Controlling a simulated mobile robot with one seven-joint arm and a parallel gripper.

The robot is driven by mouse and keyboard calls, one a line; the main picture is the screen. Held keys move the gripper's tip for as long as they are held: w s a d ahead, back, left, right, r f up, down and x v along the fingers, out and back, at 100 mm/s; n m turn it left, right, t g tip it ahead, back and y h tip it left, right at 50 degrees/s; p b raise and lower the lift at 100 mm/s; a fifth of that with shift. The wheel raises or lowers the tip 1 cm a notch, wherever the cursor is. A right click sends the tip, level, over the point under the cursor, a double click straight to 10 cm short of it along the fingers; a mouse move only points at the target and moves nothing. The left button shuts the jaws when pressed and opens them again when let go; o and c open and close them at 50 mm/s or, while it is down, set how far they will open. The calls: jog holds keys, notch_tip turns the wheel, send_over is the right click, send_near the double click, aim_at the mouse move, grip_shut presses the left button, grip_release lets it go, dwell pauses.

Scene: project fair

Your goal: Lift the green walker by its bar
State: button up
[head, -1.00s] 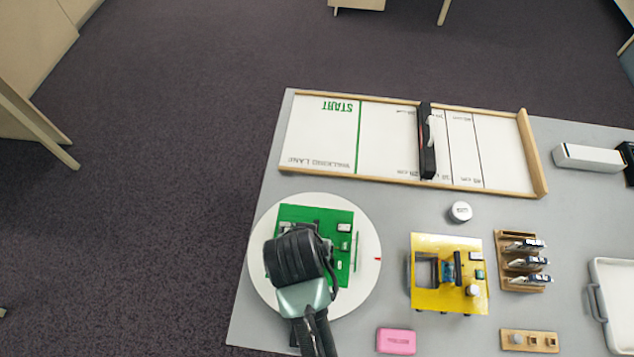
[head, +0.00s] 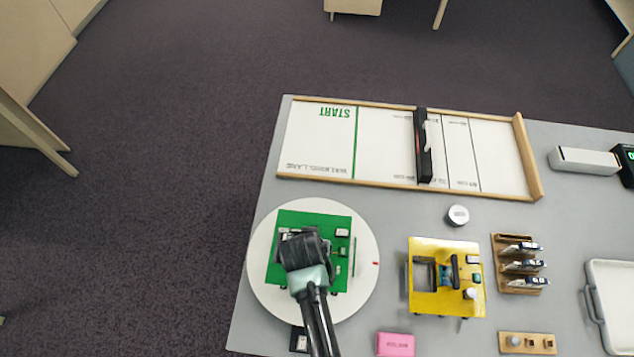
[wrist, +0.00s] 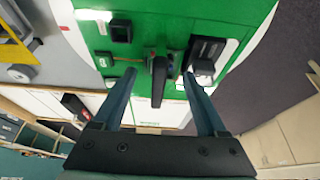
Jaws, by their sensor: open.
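The green walker (head: 285,222) stands on a round white turntable (head: 262,293) at the table's left. In the head view my arm covers its middle. In the wrist view the green walker (wrist: 225,12) fills the top, with its dark bar (wrist: 158,82) pointing between my fingers. My gripper (wrist: 160,78) is open, one finger on each side of the bar. I cannot tell whether either finger touches it. In the head view my gripper is hidden under my wrist.
A yellow walker (head: 425,300) stands to the right, with a wooden rack (head: 498,240) beyond it. A pink block (head: 396,344) lies at the front. A walking lane (head: 315,145) lies behind, and a white tray (head: 600,270) stands at the right.

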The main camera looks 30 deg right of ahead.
jog(key=shift+w+d+f, duration=0.1)
jog(key=shift+f, duration=0.15)
grip_shut()
jog(key=shift+r, duration=0.1)
